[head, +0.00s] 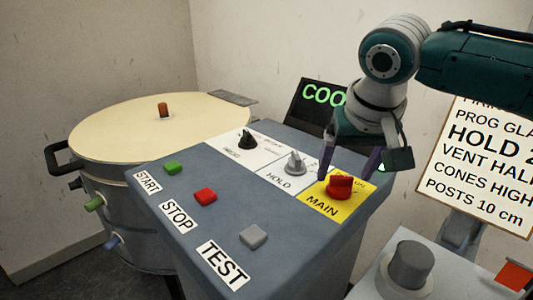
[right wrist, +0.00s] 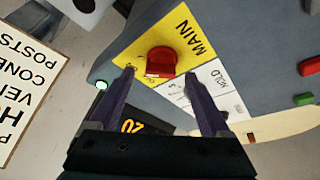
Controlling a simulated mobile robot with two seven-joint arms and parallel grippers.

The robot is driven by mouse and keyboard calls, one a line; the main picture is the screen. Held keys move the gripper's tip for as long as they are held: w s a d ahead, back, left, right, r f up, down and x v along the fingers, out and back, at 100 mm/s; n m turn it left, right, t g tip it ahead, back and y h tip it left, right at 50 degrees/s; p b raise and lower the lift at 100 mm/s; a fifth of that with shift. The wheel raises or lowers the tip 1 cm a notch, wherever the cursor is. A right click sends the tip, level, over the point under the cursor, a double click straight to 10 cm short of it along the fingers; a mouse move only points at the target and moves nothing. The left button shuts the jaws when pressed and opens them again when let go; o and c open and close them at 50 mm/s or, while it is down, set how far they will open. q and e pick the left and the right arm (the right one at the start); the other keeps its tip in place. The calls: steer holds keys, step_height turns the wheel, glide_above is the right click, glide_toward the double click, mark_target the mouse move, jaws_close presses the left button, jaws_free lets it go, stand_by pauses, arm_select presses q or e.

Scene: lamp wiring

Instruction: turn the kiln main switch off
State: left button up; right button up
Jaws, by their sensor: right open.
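The kiln main switch is a red rotary knob (head: 340,187) on a yellow plate (head: 322,205) marked MAIN, at the right end of the sloping panel. In the right wrist view the red knob (right wrist: 162,61) lies just beyond the fingertips. My right gripper (head: 347,168) is above the knob, its two purple fingers spread on either side of it. In the right wrist view the gripper (right wrist: 159,74) is open with nothing between the fingers. The small markings by the knob are partly covered, so I cannot tell its setting. My left gripper is out of view.
The grey panel (head: 270,205) also carries a grey HOLD knob (head: 296,163), a black knob (head: 246,139), and green (head: 173,167), red (head: 205,195) and grey (head: 253,236) buttons. A dark display (head: 316,103) stands behind, a sign (head: 485,160) at right, the round kiln (head: 150,130) at left.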

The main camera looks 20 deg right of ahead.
steer(key=shift+x, duration=0.9)
steer(key=shift+c, duration=0.2)
jaws_close()
